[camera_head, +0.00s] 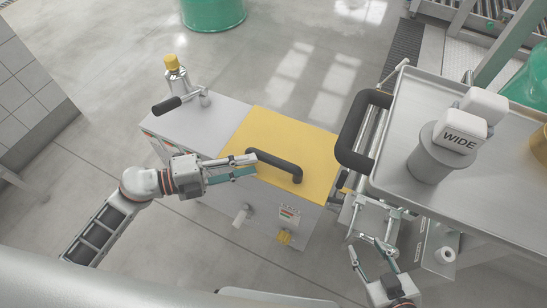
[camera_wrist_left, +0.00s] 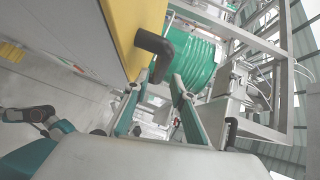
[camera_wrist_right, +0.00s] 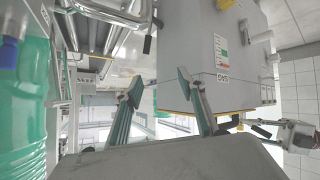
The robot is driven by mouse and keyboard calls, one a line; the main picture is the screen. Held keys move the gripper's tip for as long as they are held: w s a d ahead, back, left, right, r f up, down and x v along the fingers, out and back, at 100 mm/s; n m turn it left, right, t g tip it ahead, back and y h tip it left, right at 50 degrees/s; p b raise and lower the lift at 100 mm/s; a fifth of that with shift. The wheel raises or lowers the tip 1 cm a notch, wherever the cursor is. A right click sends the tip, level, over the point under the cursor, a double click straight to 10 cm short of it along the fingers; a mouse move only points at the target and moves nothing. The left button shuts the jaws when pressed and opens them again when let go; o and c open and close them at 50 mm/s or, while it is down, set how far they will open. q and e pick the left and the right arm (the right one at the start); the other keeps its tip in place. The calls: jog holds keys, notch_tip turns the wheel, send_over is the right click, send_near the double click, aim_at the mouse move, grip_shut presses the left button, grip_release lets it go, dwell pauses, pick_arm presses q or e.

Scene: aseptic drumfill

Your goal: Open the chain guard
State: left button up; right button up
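The chain guard (camera_head: 290,135) is a yellow cover on a grey cabinet, lying flat and closed, with a black bar handle (camera_head: 275,163) on top. My left gripper (camera_head: 256,166) is at the left end of this handle, fingers apart. In the left wrist view the black handle (camera_wrist_left: 154,44) shows just beyond the open fingers (camera_wrist_left: 163,78); I cannot tell whether they touch it. The yellow guard (camera_wrist_left: 128,28) shows beside it. My right gripper (camera_head: 364,242) is open and empty, right of the cabinet; its spread fingers show in the right wrist view (camera_wrist_right: 158,82).
A steel tray (camera_head: 400,110) with a black handle (camera_head: 362,130) and a cylinder with a block marked WIDE (camera_head: 465,135) stand at the right. A bottle with a yellow cap (camera_head: 175,75) stands behind the cabinet's left end (camera_head: 190,125). Green drums (camera_head: 212,12) are at the back. The left floor is clear.

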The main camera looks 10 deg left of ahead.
aim_at(273, 160)
pick_arm(q)
jog(key=x, duration=0.7)
jog(key=shift+w+d, duration=0.15)
jog(key=shift+d, duration=0.1)
grip_shut()
